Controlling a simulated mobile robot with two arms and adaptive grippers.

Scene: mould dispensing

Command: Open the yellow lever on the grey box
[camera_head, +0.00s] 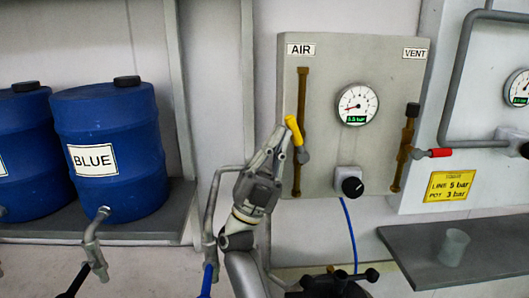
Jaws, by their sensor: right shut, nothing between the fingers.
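The grey box (337,75) is mounted on the wall, with AIR and VENT labels, a round gauge (357,104) and a black knob (352,187). The yellow lever (293,130) is on the brass pipe (301,90) at the box's left side, and it slants up to the left. My right gripper (279,134) is just left of the lever, its fingertips close to it or touching; I cannot tell which. The fingers are shut with nothing between them. My left gripper is not in view.
A red-handled valve (440,153) is on the pipe under VENT. Blue drums (110,150) stand on a shelf at left. A translucent cup (454,247) stands on a dark shelf (405,262) at lower right. A blue hose (350,235) hangs below the box.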

